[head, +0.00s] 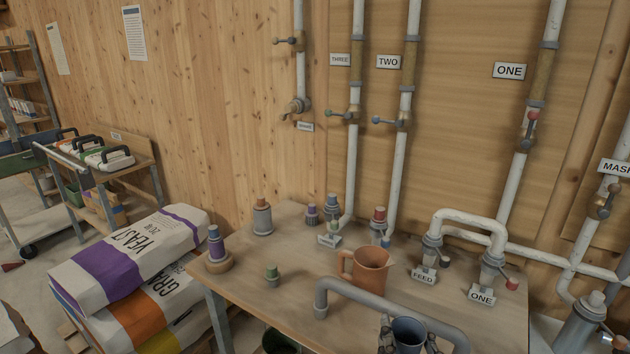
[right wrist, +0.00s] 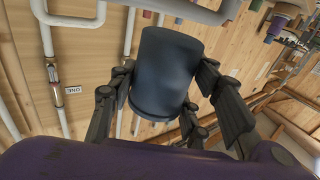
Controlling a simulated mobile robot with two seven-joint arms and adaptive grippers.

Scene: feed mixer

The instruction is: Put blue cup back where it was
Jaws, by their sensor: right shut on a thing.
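The blue cup (head: 408,334) is at the bottom of the head view, a dark blue cup with its open top up. My right gripper (head: 408,346) is shut on it, with dark fingers on both sides of the cup. In the right wrist view the blue cup (right wrist: 165,72) sits between the fingers of my right gripper (right wrist: 160,100). The cup is near the front of the wooden table (head: 250,285), beside a grey bent pipe; whether it touches the table I cannot tell. My left gripper does not show.
An orange-brown jug (head: 367,268) stands behind the grey bent pipe (head: 380,303). Stacked sacks (head: 130,262) lie left of the table.

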